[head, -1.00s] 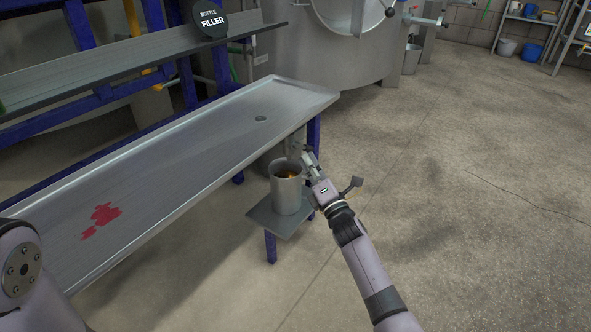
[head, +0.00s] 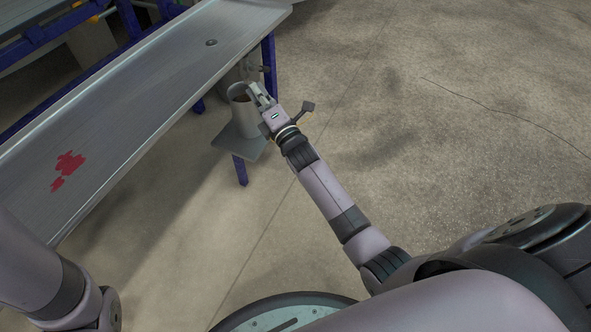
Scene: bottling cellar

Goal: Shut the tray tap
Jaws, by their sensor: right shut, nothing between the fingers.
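The long steel tray (head: 130,95) slopes across the upper left of the head view, with a drain hole near its far end. Under that end is a small grey metal fitting (head: 259,68), which looks like the tray tap; its lever position cannot be made out. A metal pot (head: 240,112) stands upright below it on a small shelf. My right gripper (head: 257,91) is shut and empty, beside the pot's rim and just below the fitting. It overlaps the pot in the picture; I cannot tell if they touch. My left arm shows at the lower left, its gripper out of view.
A blue table leg (head: 269,65) stands just behind the fitting. The small shelf (head: 237,145) juts out under the pot. A red stain (head: 69,167) marks the tray. The concrete floor (head: 450,130) to the right is clear.

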